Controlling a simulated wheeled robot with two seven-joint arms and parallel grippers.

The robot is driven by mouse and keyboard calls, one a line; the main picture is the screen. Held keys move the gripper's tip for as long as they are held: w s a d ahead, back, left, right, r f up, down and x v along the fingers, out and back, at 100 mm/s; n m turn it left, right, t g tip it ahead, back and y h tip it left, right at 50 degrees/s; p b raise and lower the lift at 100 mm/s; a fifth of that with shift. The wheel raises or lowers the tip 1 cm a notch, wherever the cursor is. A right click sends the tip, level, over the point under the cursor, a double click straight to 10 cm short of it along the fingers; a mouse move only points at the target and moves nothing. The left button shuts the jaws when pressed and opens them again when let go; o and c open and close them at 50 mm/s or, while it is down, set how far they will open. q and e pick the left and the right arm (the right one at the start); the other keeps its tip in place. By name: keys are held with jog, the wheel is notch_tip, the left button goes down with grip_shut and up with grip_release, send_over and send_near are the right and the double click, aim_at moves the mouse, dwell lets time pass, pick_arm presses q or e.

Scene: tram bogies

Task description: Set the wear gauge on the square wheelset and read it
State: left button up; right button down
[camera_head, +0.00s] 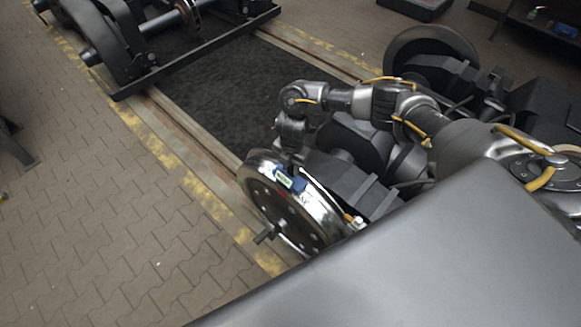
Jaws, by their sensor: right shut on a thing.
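The wear gauge (298,184), a small blue device with a lit green display, sits against the upper rim of a shiny steel wheel (262,197). The wheel belongs to the wheelset at the near end of the track. My right arm reaches in from the right, and my right gripper (287,156) points down just behind the top of this wheel, shut on the gauge. Its fingertips are mostly hidden, and the display is too small to read. My left gripper is out of view.
A black bogie frame (190,52) stands on the rails at the upper left. Another dark wheel (432,50) and dark drive parts lie at the right. A dark shelf (540,30) stands at the upper right.

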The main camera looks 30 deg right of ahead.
jog(key=shift+w+f, duration=0.1)
jog(key=shift+f, duration=0.25)
jog(key=shift+f, duration=0.1)
jog(key=shift+f, duration=0.15)
jog(key=c, duration=1.1)
grip_release()
